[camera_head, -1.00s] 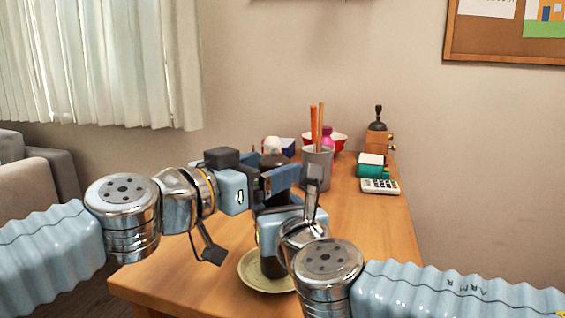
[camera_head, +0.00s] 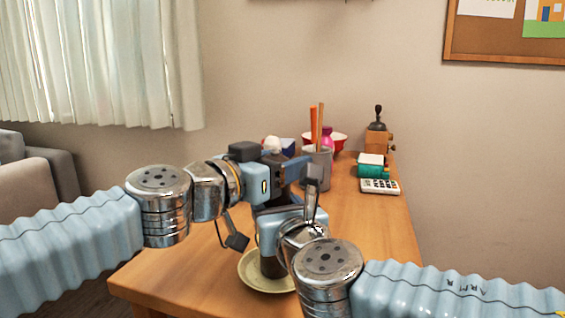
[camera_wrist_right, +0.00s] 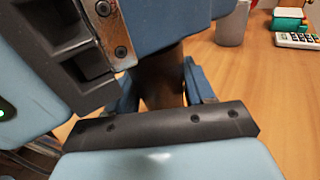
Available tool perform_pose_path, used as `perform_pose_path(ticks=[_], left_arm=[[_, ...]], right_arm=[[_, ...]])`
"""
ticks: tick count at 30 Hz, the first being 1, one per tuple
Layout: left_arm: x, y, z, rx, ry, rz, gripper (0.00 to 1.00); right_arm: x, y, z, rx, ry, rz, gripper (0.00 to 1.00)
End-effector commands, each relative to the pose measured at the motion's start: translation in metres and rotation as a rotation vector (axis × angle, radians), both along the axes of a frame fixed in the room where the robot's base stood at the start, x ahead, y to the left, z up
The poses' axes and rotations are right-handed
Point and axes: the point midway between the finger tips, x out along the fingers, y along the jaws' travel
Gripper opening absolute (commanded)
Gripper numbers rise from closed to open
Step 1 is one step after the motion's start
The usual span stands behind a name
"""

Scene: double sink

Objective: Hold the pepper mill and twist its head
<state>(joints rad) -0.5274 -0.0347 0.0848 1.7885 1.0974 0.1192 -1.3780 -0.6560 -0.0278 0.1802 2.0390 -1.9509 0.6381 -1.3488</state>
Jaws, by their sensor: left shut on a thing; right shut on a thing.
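The dark brown pepper mill (camera_head: 270,266) stands upright near the front of the table, over a pale green plate (camera_head: 247,277). Its body also shows between my right gripper's fingers in the wrist view (camera_wrist_right: 162,85). My right gripper (camera_head: 278,218) is shut on the mill's body. My left gripper (camera_head: 284,172), above it, is shut on the mill's head, which is mostly hidden behind the gripper. The mill's middle is largely covered by both grippers.
Behind the grippers stand a grey cup (camera_head: 318,172) with orange sticks and a red bowl (camera_head: 338,142). A teal-and-white block (camera_head: 372,166), a calculator (camera_head: 380,187) and a wooden hand grinder (camera_head: 378,138) are at the back right.

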Motion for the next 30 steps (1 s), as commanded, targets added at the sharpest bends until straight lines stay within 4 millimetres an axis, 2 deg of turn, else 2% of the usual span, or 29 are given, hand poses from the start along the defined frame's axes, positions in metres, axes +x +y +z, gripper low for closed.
perform_pose_path(ticks=[11, 30], left_arm=[[0.0001, -0.0011, -0.0012, 0.003, 0.006, -0.104, 0.28], [-0.0073, -0.0048, -0.0003, -0.002, 0.001, -0.673, 0.28]], right_arm=[[0.0000, -0.0003, 0.0008, 0.000, -0.002, -0.001, 0.19], [-0.0003, 0.0002, 0.0008, 0.001, -0.001, 0.001, 0.19]])
